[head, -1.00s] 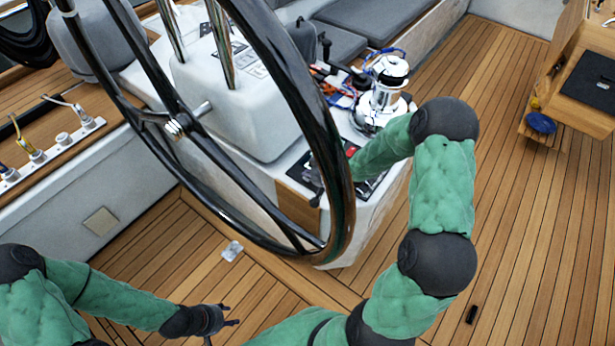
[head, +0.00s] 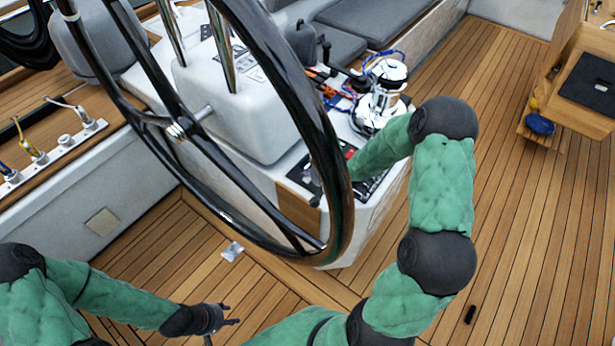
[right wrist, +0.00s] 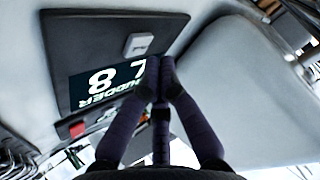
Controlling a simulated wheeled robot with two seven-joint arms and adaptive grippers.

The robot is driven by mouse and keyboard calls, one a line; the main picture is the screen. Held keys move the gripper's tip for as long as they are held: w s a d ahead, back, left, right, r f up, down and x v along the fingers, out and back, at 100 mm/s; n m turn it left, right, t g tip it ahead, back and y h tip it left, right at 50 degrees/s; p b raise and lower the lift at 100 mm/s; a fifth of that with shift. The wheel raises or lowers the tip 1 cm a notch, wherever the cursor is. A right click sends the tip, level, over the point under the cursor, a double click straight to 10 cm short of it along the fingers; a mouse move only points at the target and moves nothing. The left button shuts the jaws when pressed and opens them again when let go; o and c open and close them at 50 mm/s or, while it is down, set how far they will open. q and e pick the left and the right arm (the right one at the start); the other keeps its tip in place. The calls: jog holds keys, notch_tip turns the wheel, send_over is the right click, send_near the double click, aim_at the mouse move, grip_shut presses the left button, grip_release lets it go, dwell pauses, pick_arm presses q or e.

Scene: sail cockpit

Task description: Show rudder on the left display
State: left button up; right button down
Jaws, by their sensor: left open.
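A dark instrument panel shows in the right wrist view with a lit display (right wrist: 100,84) on it. The display appears upside down there and reads "RUDDER", with a large 8 and another character partly hidden by my fingers. A pale button (right wrist: 138,44) sits on the panel beside the display. My right gripper (right wrist: 160,62) has its fingertips together, over the display's edge in that view; I cannot tell if it touches. In the head view the wheel rim and my forearm hide it. My left gripper (head: 232,322) is open and empty, low over the deck.
The large black steering wheel (head: 335,165) stands before the white console (head: 240,120). A chrome winch (head: 383,90) rises beside my right forearm. A second panel with a red part (right wrist: 77,130) shows in the right wrist view. The teak deck (head: 520,200) at right is mostly clear.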

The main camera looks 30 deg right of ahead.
aim_at(309, 181)
dwell(0.3)
notch_tip(309, 181, up, 5)
jog(key=p, duration=0.5)
jog(key=shift+s+f, duration=0.1)
dwell(0.8)
